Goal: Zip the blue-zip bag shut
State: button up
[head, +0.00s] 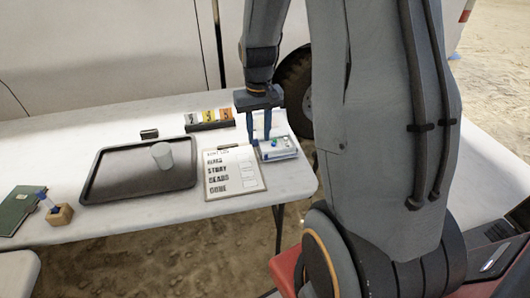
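My gripper (261,140) points down over the right end of the white table. Its two blue-grey fingers show a gap between them, and I see nothing held there. Just below and beside the fingertips lies a small clear and whitish packet (279,153) with blue and green spots, perhaps the blue-zip bag. It is too small to tell its zip or whether it is open. I cannot tell whether the fingertips touch it. A pale upright panel behind the fingers is partly hidden by them.
A clipboard (232,185) with a printed list lies left of the packet. A dark tray (115,185) holds a pale cup (162,155). Colored cards (208,117) stand behind. A wooden block (60,214) and green book (17,208) are at far left. The table's right edge is close.

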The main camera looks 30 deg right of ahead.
aim_at(266, 154)
jog(key=shift+m, duration=0.3)
jog(key=w+d+f, duration=0.1)
jog(key=d+f, duration=0.1)
jog(key=w+d+f, duration=0.1)
jog(key=d, duration=0.1)
jog(key=shift+w+f, duration=0.15)
jog(key=shift+w, duration=0.2)
jog(key=shift+f+p, duration=0.55)
jog(key=shift+f, duration=3.3)
grip_shut()
